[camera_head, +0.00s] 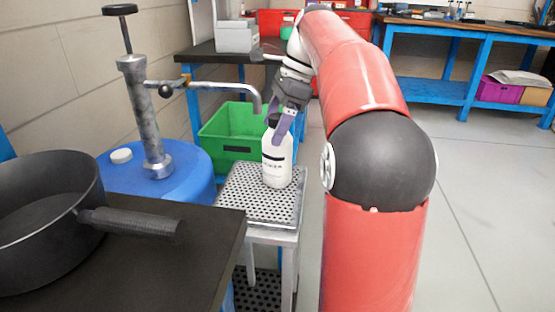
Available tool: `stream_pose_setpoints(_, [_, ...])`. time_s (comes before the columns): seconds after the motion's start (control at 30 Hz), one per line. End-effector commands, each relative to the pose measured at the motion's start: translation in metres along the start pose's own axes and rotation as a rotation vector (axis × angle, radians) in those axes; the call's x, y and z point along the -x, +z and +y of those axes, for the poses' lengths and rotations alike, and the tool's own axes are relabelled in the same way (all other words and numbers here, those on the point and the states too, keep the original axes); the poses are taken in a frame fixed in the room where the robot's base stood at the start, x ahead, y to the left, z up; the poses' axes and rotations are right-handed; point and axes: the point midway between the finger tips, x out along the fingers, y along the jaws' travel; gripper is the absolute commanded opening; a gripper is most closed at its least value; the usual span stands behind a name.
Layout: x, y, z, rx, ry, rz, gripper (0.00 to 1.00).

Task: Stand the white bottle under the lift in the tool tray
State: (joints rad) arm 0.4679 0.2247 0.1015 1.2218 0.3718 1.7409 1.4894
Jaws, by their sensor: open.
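A white bottle (277,167) with a dark label band and printed letters stands upright on the perforated top of a small grey metal stand (243,207). My gripper (279,128) reaches down from above to the bottle's upper part. Its purple fingers are open, with one in front of the bottle's shoulder and neck. They hide most of the bottle's top, and I cannot tell whether they touch it. I cannot make out a lift or a thing that is clearly the tool tray.
A green crate (222,146) lies behind the stand. A blue drum (185,187) with a hand pump (150,115) stands left; its spout reaches toward the bottle. A black pan (40,220) sits on the dark near table (190,262). Open floor (480,180) lies right.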

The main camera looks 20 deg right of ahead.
Motion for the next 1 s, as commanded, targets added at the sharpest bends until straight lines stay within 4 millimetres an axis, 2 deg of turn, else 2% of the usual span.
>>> stream_pose_setpoints(0.1, [-0.0084, -0.0001, 0.0002, 0.000, -0.001, 0.000, 0.77])
stream_pose_setpoints(0.33, [-0.0082, 0.0002, 0.0001, 0.000, -0.001, 0.001, 0.76])
stream_pose_setpoints(0.9, [-0.0089, -0.0011, 0.0001, -0.002, 0.001, 0.002, 0.01])
stream_pose_setpoints(1.0, [-0.0094, -0.0017, 0.0001, -0.003, 0.003, 0.003, 0.00])
